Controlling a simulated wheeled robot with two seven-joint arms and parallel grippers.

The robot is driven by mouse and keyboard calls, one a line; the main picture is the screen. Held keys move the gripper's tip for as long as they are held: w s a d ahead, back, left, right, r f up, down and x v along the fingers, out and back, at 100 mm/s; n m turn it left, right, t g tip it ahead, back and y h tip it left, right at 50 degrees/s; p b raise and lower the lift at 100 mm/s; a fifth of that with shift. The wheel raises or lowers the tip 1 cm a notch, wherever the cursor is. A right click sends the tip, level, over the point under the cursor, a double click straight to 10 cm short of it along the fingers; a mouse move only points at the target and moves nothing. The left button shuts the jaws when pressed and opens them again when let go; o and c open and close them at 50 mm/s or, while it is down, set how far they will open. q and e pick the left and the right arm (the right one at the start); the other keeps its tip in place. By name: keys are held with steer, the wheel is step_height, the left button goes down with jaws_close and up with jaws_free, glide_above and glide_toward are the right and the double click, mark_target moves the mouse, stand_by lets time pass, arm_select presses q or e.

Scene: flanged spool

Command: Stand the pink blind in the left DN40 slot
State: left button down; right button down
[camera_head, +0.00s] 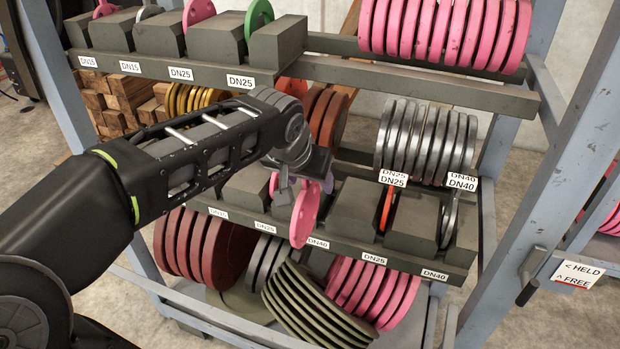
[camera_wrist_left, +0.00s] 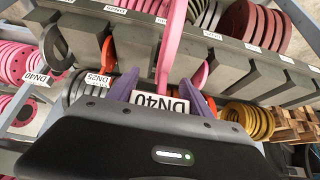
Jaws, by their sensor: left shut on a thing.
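The pink blind (camera_head: 304,217) is a flat disc held on edge by my left gripper (camera_head: 313,182). In the left wrist view the pink blind (camera_wrist_left: 169,45) rises between the two purple fingers (camera_wrist_left: 158,90), shut on it. In the head view it overlaps the middle rail at the left DN40 label (camera_head: 318,243), between dark blocks. Its lower edge covers the rail front, and I cannot tell whether it touches the slot. My right gripper is not in view.
The neighbouring DN25 slot to the right holds an orange-red disc (camera_head: 387,208), and the right DN40 slot a grey one (camera_head: 449,222). Another pink disc (camera_head: 273,184) shows behind my gripper. An upper rail (camera_head: 420,88) and silver discs (camera_head: 425,140) stand close by.

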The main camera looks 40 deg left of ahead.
arm_select(q)
steer(key=shift+w+r, duration=0.25)
steer(key=shift+w+a+p, duration=1.4)
steer(key=shift+w+p, duration=0.5)
steer(key=shift+w, duration=2.1)
steer(key=shift+w+a+p, duration=1.35)
steer(key=shift+w+p, duration=0.5)
steer(key=shift+w, duration=2.1)
step_height(320, 180, down, 7)
steer(key=b, duration=0.6)
steer(key=shift+b, duration=0.3)
steer(key=shift+f, duration=0.15)
